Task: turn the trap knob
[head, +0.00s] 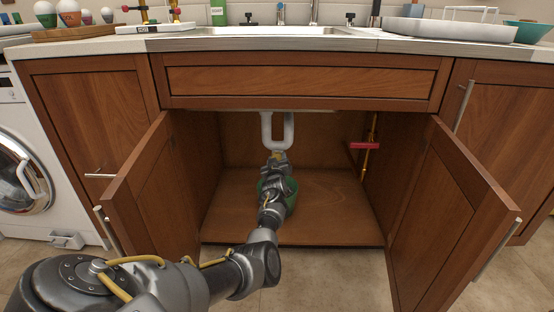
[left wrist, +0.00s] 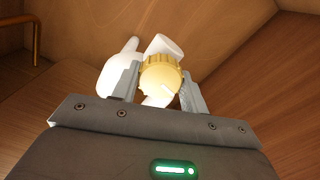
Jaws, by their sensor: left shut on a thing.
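The white drain trap (head: 277,130) hangs under the sink inside the open cabinet; its lower part is hidden behind my arm. My left gripper (head: 275,160) reaches into the cabinet at the bottom of the trap. In the left wrist view, the round yellow trap knob (left wrist: 161,75) with a ridged rim sits between the two fingers of my left gripper (left wrist: 157,88), which is shut on it. White pipe (left wrist: 120,68) shows behind and beside the knob. My right gripper is not in view.
A green bucket (head: 291,193) stands on the cabinet floor (head: 335,205), partly behind my arm. The left door (head: 140,195) and right door (head: 445,205) stand open on either side. A red valve handle (head: 364,146) on a thin pipe is at the right inside.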

